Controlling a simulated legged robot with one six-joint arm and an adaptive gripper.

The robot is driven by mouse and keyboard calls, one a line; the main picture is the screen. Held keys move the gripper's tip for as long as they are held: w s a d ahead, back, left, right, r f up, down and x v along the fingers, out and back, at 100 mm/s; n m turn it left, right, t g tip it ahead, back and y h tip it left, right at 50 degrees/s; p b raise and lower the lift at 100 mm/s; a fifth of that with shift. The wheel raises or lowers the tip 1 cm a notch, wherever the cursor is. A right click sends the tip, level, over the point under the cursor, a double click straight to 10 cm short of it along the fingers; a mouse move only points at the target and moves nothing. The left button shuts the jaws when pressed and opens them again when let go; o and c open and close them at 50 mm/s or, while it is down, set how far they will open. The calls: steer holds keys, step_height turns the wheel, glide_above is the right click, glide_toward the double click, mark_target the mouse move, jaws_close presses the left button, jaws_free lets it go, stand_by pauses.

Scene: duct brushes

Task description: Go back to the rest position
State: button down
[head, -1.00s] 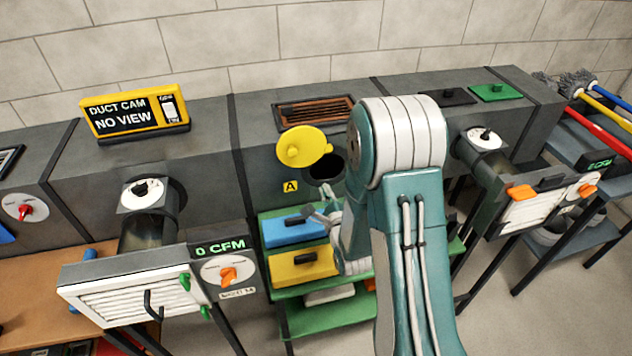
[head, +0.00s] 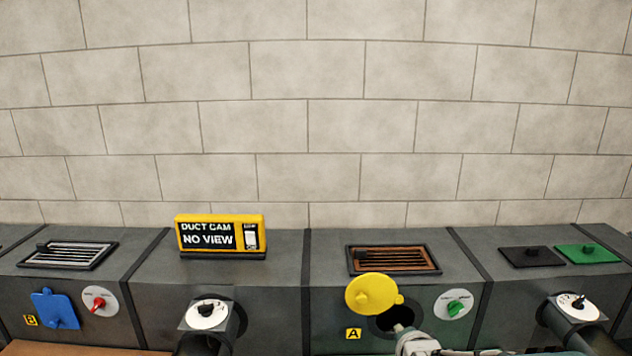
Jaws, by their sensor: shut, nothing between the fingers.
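My arm shows only at the bottom edge of the head view. The tip of my gripper (head: 399,328) appears as a small pale shape in front of the round dark opening (head: 392,319) marked A. I cannot tell whether it touches the rim or reaches inside. It looks shut and empty; most of it is hidden or cut off by the frame. The yellow round cover (head: 371,294) is swung aside at the upper left of the opening.
A grey duct (head: 275,275) runs across the bottom, with a brown grille (head: 392,259) on top. The duct cam screen (head: 221,235) reads NO VIEW. A blue cover (head: 55,310) is at left; black (head: 531,256) and green plates (head: 587,254) lie at right. The wall (head: 320,120) is bare.

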steer(key=s+a+r+n+g, duration=0.1)
steer(key=s+r+n+g, duration=0.2)
steer(key=s+n, duration=0.3)
steer(key=s+a+r+n+g, duration=0.1)
steer(key=s+r+n+g, duration=0.2)
steer(key=s, duration=1.3)
steer(key=r+n, duration=0.1)
steer(key=n, duration=0.2)
steer(key=shift+s+n, duration=0.35)
steer(key=shift+n, duration=0.05)
